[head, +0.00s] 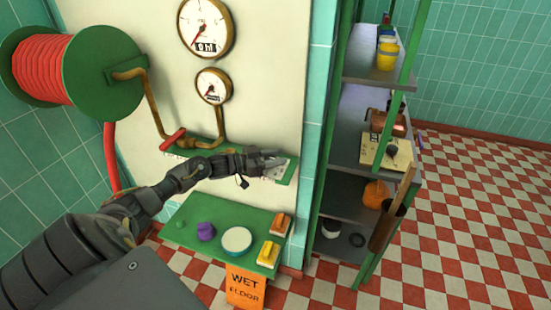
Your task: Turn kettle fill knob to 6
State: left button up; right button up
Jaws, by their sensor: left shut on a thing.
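My left gripper (268,162) reaches in from the left to the right end of a narrow green panel (291,176) on the cream wall. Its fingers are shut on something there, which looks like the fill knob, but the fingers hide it. A pale marked plate (280,172) shows just below and beside the fingers. I cannot read its numbers or the knob's setting. My right gripper is not in view.
Two round gauges (206,25) (213,86) and a pipe with a red lever (172,139) are on the wall. A green shelf (207,250) below holds a bowl, a purple item and brushes. A metal rack (345,145) stands right; a red hose reel (45,68) hangs left.

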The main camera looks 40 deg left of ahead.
pick_arm(q)
jog(key=o, duration=1)
